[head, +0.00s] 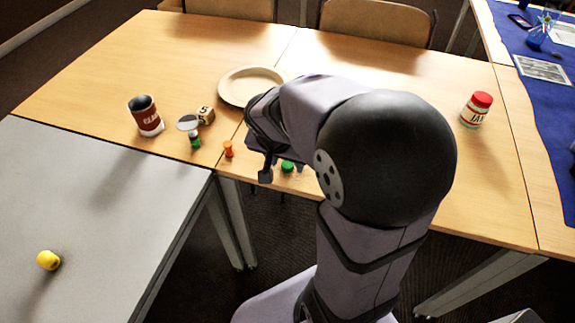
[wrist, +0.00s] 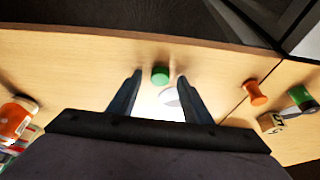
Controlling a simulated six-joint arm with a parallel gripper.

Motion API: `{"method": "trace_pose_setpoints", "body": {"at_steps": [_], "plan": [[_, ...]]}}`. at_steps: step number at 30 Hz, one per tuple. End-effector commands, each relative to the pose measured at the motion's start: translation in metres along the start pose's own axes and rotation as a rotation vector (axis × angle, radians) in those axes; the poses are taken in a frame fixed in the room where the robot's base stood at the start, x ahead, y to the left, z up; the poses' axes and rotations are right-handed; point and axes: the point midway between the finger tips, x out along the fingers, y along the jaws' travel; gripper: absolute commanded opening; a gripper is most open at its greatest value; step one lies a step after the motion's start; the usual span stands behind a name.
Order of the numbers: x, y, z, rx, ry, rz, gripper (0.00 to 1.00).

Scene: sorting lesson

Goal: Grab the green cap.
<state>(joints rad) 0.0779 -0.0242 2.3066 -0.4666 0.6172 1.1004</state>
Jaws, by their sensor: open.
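The green cap (head: 287,166) sits near the front edge of the wooden table, partly hidden beside my gripper in the head view. In the wrist view the green cap (wrist: 160,74) appears between the two fingertips, toward their far ends. My gripper (head: 281,173) is open and empty, with its fingers apart around the cap's position in the wrist view (wrist: 160,77). I cannot tell how far above the cap the fingertips are.
A cream plate (head: 232,97) lies behind. A red-lidded jar (head: 474,112) stands right. A yellow object (head: 48,260) sits on the grey table.

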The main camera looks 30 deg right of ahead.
Motion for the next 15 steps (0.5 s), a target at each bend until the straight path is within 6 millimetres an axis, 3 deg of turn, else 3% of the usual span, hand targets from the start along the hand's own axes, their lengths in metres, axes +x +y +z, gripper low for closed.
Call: {"method": "trace_pose_setpoints", "body": {"at_steps": [1, 6, 15], "plan": [[-0.0002, 0.0, 0.0, 0.0, 0.0, 0.0, 0.38], [-0.0003, 0.0, 0.0, 0.0, 0.0, 0.0, 0.01], [-0.0004, -0.0001, -0.0001, 0.0, 0.0, 0.0, 0.0]]}}
